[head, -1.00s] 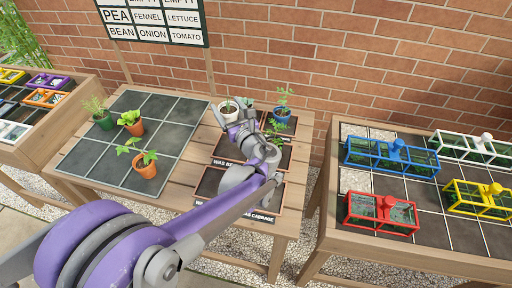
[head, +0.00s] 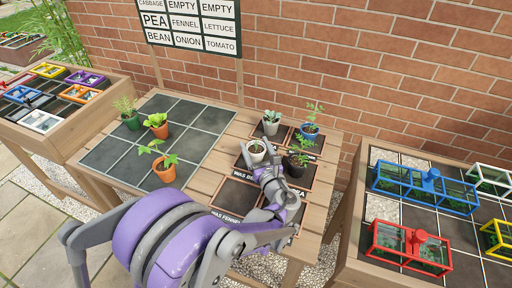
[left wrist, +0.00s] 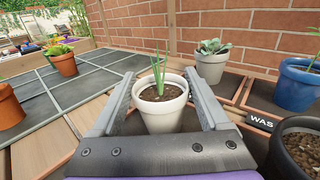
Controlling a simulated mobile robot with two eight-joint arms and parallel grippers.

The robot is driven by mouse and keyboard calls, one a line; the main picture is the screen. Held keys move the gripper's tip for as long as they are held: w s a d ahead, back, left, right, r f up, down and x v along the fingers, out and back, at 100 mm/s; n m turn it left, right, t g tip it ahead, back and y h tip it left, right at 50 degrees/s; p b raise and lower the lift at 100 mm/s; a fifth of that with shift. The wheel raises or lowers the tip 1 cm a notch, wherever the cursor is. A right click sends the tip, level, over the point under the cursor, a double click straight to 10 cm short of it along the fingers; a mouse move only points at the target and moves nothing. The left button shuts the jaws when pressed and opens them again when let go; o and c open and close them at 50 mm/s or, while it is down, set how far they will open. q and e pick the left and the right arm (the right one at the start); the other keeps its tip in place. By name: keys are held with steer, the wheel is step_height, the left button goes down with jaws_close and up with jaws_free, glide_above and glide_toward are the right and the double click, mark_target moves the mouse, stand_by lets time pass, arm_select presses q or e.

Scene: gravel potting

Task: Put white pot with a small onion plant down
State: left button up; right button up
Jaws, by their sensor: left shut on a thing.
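The white pot with a small onion plant (head: 256,152) is in the head view, over the left tray of the middle row on the middle table. In the left wrist view the pot (left wrist: 161,114) is upright between the fingers, with thin green shoots and brown soil. My left gripper (left wrist: 160,98) is shut on it, one finger on each side. In the head view the left gripper (head: 261,170) reaches it from the front. The pot's base is hidden, so I cannot tell whether it touches the tray. My right gripper is out of view.
The front-left tray (head: 236,195) is empty. Terracotta and green pots stand on the dark tiles (head: 196,122) at left.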

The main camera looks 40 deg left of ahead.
arm_select(q)
steer(key=o, duration=1.3)
steer(key=shift+f, duration=0.1)
steer(key=shift+r, duration=0.25)
steer(key=v, duration=1.2)
steer(key=shift+f, duration=0.1)
